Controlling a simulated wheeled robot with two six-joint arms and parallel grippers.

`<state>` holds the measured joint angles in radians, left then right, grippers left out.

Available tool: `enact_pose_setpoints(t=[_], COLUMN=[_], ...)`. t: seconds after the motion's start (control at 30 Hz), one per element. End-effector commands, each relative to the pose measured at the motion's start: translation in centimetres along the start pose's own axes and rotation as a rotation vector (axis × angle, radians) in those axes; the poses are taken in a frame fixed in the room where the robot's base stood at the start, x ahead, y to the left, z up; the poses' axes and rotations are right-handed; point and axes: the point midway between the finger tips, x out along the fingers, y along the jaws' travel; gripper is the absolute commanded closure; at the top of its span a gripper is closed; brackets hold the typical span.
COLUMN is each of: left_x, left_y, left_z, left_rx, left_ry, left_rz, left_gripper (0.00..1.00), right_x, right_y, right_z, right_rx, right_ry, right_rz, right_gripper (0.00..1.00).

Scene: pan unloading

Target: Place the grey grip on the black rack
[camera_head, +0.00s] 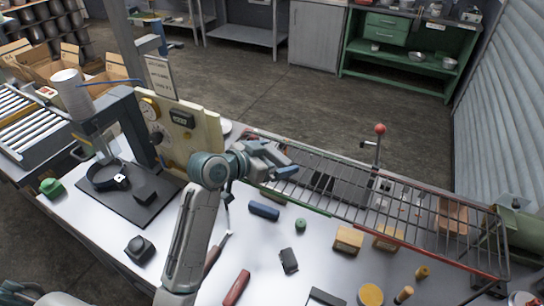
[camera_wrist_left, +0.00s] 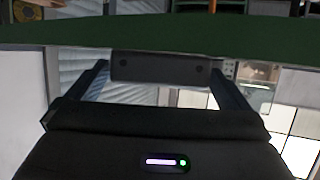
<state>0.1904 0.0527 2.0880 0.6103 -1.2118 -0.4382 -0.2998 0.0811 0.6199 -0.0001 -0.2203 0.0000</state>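My left gripper (camera_head: 278,162) reaches up from the bottom of the head view to the left end of the wire rack. In the left wrist view a dark grey bar with two small holes, which looks like the grey grip (camera_wrist_left: 160,68), spans between the fingers of the gripper (camera_wrist_left: 160,85). The fingers appear closed on its ends. In the head view the grip is hard to tell from the gripper. The long dark wire rack (camera_head: 425,232), with red and green on its edges, stands at the table's far right side. My right gripper is not in view.
On the white table (camera_head: 210,285) lie a blue grip (camera_head: 264,210), a dark block (camera_head: 289,260), a red grip (camera_head: 237,288), a green knob (camera_head: 300,225) and wooden blocks (camera_head: 348,239). A beige gauge panel (camera_head: 180,125) stands left of the gripper. A red-balled lever (camera_head: 380,129) rises behind the rack.

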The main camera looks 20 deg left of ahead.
Motion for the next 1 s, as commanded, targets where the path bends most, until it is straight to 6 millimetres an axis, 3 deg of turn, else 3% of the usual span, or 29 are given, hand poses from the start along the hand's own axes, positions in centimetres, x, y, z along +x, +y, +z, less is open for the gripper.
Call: enact_pose_setpoints(t=[0.17, 0.7, 1.0], left_x=[-0.9, -9.5, -11.7], left_y=[-0.1, -0.1, -0.1], left_z=[0.0, 0.0, -0.2], left_rx=[0.004, 0.007, 0.003], left_ry=[0.000, -0.003, -0.001], left_rz=[-0.002, -0.002, -0.001], left_gripper=[0.00, 0.00, 0.00], right_x=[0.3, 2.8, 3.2], right_y=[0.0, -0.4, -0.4], right_z=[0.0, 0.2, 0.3], right_rx=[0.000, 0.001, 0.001], right_ry=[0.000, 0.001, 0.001], right_rz=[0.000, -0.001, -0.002], right_gripper=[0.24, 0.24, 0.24])
